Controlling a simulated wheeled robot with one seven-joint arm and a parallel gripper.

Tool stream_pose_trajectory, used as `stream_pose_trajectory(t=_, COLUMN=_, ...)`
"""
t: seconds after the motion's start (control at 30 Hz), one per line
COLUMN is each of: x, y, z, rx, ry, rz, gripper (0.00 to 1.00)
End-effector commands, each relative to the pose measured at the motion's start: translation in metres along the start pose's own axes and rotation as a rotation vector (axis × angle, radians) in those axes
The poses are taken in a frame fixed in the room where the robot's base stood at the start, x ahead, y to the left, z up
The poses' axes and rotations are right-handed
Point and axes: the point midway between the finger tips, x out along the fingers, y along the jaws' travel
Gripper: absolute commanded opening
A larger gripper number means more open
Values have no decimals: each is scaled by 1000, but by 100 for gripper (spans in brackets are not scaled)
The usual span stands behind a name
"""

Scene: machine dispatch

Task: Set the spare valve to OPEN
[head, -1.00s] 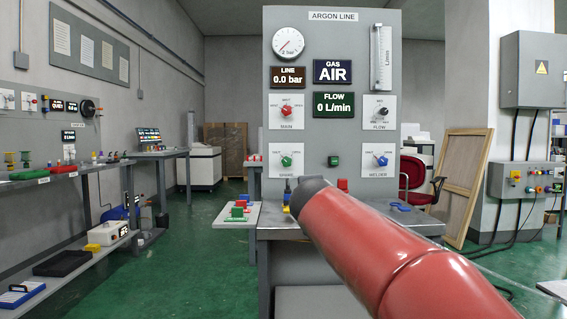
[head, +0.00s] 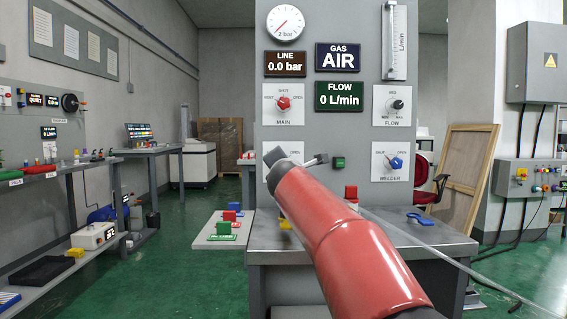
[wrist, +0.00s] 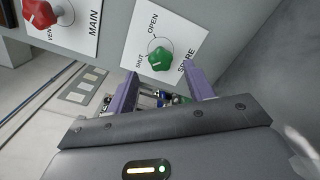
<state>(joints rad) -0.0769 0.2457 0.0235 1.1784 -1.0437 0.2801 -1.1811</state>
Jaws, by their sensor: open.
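The spare valve is a green knob (wrist: 160,59) on a white plate (wrist: 182,38) marked SHUT, OPEN and SPARE, seen tilted in the wrist view. I cannot clearly read which mark its pointer faces. My gripper (wrist: 163,88) is open, with its two purple fingers pointing toward the knob. The knob lies just ahead of the gap between the fingertips, and I see no contact. In the head view my red arm covers the spare knob.
The red MAIN knob (head: 283,103) sits above the spare valve. The FLOW knob (head: 398,104) and blue WELDER knob (head: 396,163) are to the right. A green button (head: 339,162) is between. A grey bench (head: 360,247) stands below the panel.

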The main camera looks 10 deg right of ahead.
Motion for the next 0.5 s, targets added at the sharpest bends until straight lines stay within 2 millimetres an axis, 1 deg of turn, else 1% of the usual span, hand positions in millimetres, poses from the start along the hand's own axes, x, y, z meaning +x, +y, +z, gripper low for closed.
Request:
stream_pose_trajectory(t=0.03, x=10, y=1, z=1, rx=0, ry=0, rz=-3, gripper=52)
stream_pose_trajectory(t=0.2, x=38, y=0, z=2, rx=1, ry=0, rz=-4, gripper=52)
stream_pose_trajectory(t=0.3, x=51, y=1, z=2, rx=2, ry=0, rz=-3, gripper=52)
stream_pose_trajectory(t=0.4, x=59, y=0, z=1, rx=2, ry=0, rz=-3, gripper=52)
stream_pose_trajectory(t=0.5, x=62, y=0, z=1, rx=2, ry=-1, rz=-2, gripper=52)
